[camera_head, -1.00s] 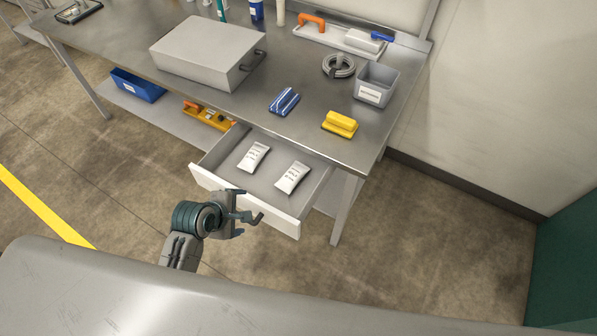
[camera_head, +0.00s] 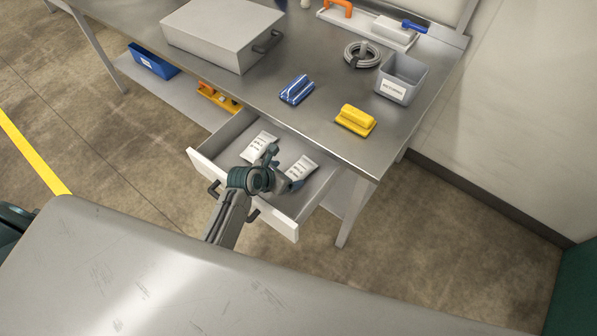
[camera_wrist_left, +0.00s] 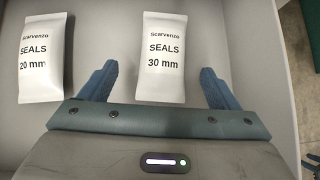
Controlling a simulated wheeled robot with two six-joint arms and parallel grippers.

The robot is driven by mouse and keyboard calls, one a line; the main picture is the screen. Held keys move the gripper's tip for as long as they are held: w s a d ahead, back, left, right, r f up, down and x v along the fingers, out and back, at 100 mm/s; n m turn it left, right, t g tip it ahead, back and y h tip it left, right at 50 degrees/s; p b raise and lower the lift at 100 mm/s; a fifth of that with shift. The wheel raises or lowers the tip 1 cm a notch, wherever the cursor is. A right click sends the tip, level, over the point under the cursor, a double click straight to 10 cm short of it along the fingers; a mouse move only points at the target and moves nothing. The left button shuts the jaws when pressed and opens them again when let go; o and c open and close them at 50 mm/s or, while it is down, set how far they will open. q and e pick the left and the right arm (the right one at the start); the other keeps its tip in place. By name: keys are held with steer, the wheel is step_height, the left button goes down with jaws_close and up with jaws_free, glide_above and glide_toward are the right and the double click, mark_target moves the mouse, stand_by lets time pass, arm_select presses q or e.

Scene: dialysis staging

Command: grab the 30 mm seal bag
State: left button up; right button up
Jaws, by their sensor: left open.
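The white 30 mm seal bag (camera_wrist_left: 163,62) lies flat in the open drawer (camera_head: 243,200), its label readable in the left wrist view. In the head view the 30 mm bag (camera_head: 301,167) is the right one of two and is partly covered by my gripper. The white 20 mm seal bag (camera_wrist_left: 44,60) lies to its left, and shows in the head view (camera_head: 261,146). My left gripper (camera_head: 284,169) is over the drawer, open and empty. In the left wrist view its fingers (camera_wrist_left: 161,82) are spread to either side of the 30 mm bag's lower part.
The drawer's front and side walls surround the bags. On the steel table (camera_head: 314,128) above stand a blue block (camera_head: 297,89), a yellow block (camera_head: 356,120), a grey bin (camera_head: 401,78), a cable coil (camera_head: 362,54) and a grey case (camera_head: 222,33).

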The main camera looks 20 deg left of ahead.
mark_target(294, 173)
arm_select(q)
steer(key=shift+d+p+x, duration=0.1)
steer(key=shift+p+x, duration=0.1)
steer(key=shift+x, duration=1.15)
steer(key=shift+d+p+x, duration=0.15)
steer(key=shift+p+x, duration=0.05)
steer(key=shift+x, duration=1.15)
steer(key=shift+r, duration=0.1)
steer(key=c, duration=1.1)
